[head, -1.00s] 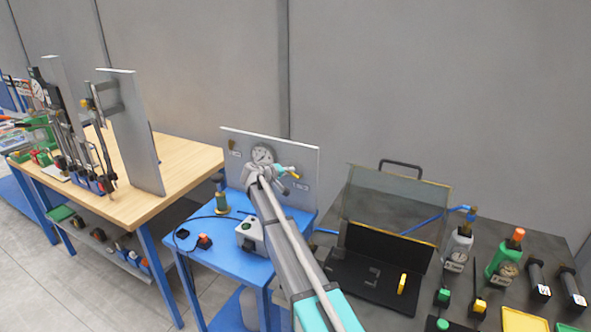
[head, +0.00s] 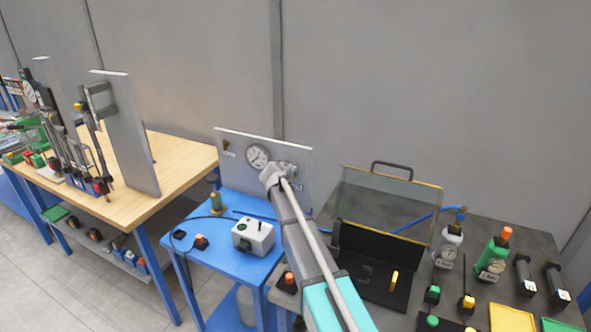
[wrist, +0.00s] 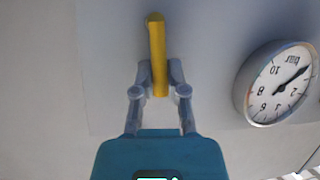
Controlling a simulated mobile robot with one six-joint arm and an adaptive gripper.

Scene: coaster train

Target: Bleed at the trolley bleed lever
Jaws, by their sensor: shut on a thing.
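The yellow bleed lever (wrist: 157,42) stands out from the pale panel in the wrist view, looking upright in that picture. My gripper (wrist: 159,78) is shut on its lower end, with one grey finger on each side. A round pressure gauge (wrist: 277,84) sits right of the lever in the wrist view. In the head view, the gauge (head: 257,157) is on the grey panel (head: 235,140) above the blue trolley (head: 205,262). My gripper (head: 291,171) is at the panel there, and the lever is hidden in that view.
A white box with a green button (head: 253,236) stands on the trolley by my arm. An open black case (head: 375,265) and several bottles and tools lie on the dark table (head: 400,318) to the right. A wooden bench (head: 180,160) stands left.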

